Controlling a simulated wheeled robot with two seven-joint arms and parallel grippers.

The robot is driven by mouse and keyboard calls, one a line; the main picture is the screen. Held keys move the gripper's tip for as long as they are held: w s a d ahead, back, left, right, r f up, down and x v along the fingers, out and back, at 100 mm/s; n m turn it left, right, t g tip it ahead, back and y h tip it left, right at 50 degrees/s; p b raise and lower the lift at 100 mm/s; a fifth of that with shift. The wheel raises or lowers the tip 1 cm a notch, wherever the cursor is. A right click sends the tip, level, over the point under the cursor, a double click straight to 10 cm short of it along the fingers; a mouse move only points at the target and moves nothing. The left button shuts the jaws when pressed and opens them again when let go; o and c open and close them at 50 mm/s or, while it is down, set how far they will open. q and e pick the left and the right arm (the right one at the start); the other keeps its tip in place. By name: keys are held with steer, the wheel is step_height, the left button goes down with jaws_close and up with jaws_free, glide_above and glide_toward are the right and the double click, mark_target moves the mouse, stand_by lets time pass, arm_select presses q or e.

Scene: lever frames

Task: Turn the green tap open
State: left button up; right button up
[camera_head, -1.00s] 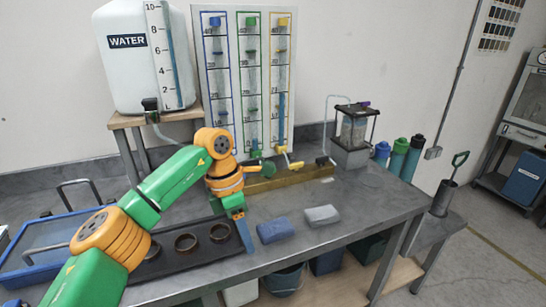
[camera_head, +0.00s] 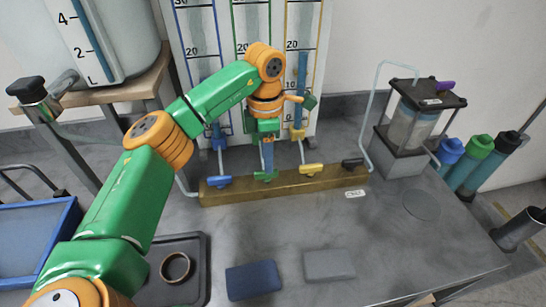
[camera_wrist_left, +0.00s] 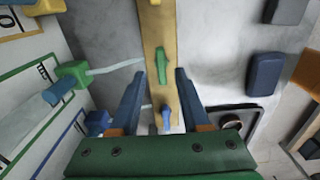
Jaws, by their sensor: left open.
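The green tap (camera_head: 265,176) is a small green handle on a brass bar (camera_head: 336,182), between a blue tap (camera_head: 219,181) and a yellow tap (camera_head: 311,169). In the left wrist view the green handle (camera_wrist_left: 166,66) lies roughly along the bar. My left gripper (camera_head: 267,165) points down over the green tap and partly covers it in the head view. In the left wrist view its fingers (camera_wrist_left: 159,74) are apart and empty, with the green handle near the gap between the tips. I cannot tell the remaining height. My right gripper is not in view.
A black tap (camera_head: 353,163) sits at the bar's right end. The gauge board (camera_head: 345,15) stands behind. A blue block (camera_head: 253,280) and grey block (camera_head: 328,265) lie in front. A dark tray (camera_head: 196,245) is left. The bench between bar and blocks is clear.

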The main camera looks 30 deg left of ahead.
mark_target(264, 173)
arm_select(q)
steer(key=f, duration=0.1)
steer(key=s+f, duration=0.1)
steer(key=f, duration=0.1)
steer(key=shift+a+f, duration=0.1)
steer(key=shift+f, duration=0.05)
steer(key=shift+w+f, duration=0.25)
steer(key=shift+w, duration=0.2)
steer(key=shift+s+r, duration=0.1)
steer(key=shift+s, duration=0.05)
jaws_close()
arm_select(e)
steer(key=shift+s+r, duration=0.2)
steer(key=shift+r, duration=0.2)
